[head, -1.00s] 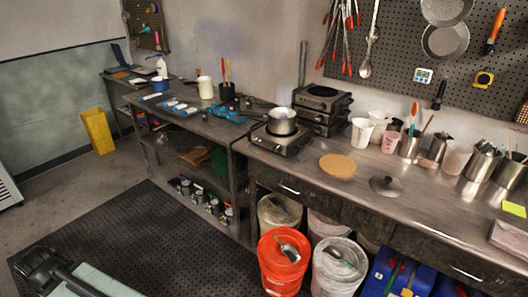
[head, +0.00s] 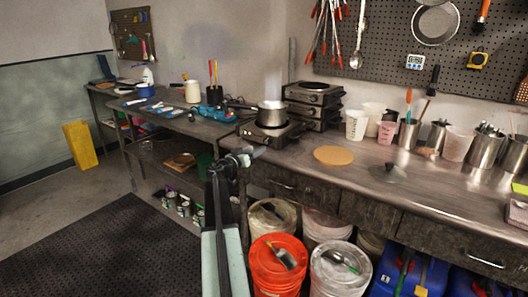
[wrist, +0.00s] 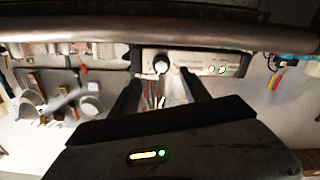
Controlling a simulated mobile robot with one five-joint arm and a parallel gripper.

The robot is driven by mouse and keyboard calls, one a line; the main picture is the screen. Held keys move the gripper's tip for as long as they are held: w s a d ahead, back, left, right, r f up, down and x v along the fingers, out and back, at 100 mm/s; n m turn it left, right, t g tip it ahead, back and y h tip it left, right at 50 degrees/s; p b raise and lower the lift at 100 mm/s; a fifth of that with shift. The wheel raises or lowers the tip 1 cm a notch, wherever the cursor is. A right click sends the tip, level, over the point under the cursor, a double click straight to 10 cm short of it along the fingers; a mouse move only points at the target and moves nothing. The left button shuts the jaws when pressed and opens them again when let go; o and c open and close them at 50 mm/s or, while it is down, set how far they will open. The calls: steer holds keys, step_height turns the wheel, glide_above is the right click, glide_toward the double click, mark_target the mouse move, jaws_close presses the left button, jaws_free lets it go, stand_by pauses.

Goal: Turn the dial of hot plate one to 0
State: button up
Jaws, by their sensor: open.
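A hot plate (head: 285,136) with a saucepan (head: 272,115) on it stands at the front edge of the bench in the head view. Which hot plate is number one cannot be read. In the wrist view, which looks upside down, the hot plate's pale front panel (wrist: 195,62) shows a round dial (wrist: 161,65) and small lit lamps beside it. The dial's setting is not legible.
More hot plates (head: 312,100) are stacked behind. A round tan mat (head: 333,155) and a lid (head: 388,173) lie to the right, with cups and metal containers beyond. An orange bucket (head: 278,268) and a white bucket (head: 340,272) stand below the bench. The floor mat at left is clear.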

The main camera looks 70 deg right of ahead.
mark_target(266, 143)
steer(key=x, duration=0.7)
steer(key=shift+d, duration=0.35)
jaws_close()
steer(key=shift+s+d, duration=0.1)
